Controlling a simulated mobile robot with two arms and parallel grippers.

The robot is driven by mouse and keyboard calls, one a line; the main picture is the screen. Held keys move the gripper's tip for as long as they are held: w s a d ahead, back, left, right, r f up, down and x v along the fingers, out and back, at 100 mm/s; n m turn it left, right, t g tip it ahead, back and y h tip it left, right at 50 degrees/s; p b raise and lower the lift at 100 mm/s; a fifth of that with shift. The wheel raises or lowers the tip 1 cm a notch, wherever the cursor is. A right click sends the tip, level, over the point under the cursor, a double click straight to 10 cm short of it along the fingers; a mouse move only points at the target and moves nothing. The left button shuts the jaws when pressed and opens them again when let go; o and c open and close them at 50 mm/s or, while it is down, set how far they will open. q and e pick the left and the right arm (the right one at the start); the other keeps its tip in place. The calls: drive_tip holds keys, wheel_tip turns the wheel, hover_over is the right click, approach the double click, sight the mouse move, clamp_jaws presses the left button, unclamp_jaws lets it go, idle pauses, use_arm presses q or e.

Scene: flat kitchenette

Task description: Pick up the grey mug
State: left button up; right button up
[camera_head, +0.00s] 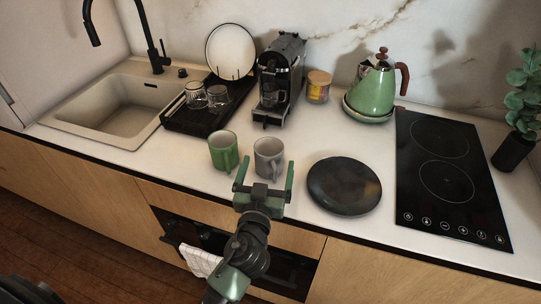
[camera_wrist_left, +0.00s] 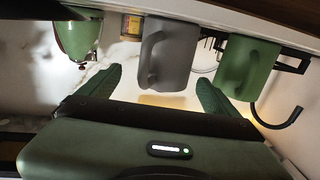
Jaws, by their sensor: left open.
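The grey mug (camera_head: 268,153) stands upright on the white counter near its front edge, with its handle toward the front. My left gripper (camera_head: 264,174) is open and empty just in front of it. Its green fingers point at the mug and appear spread to either side of its lower part in the head view. In the left wrist view, which is upside down, the grey mug (camera_wrist_left: 172,55) shows beyond and between the open fingertips (camera_wrist_left: 160,82). I cannot tell whether the fingers reach past its near side. My right gripper is not in view.
A green mug (camera_head: 223,151) stands close left of the grey one. A dark round plate (camera_head: 344,185) lies to the right. Behind are a coffee machine (camera_head: 279,80), a black drying tray (camera_head: 190,120) with glasses, a jar (camera_head: 318,88) and a green kettle (camera_head: 372,92).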

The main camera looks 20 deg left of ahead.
sight(267, 162)
use_arm(q)
drive_tip(key=shift+w+a+r+p, duration=0.1)
drive_tip(key=shift+w+a+p, duration=0.15)
drive_tip(key=shift+w, duration=0.25)
drive_tip(key=shift+w+a+r+p, duration=0.1)
drive_tip(key=shift+w+p, duration=0.2)
drive_tip(key=shift+w, duration=0.15)
drive_tip(key=w, duration=0.1)
drive_tip(key=w+p, duration=0.1)
drive_tip(key=shift+w+a+f, duration=0.25)
drive_tip(key=shift+w+f, duration=0.1)
drive_tip(key=shift+w+a+f, duration=0.1)
drive_tip(key=shift+w, duration=0.2)
drive_tip(key=c, duration=1.8)
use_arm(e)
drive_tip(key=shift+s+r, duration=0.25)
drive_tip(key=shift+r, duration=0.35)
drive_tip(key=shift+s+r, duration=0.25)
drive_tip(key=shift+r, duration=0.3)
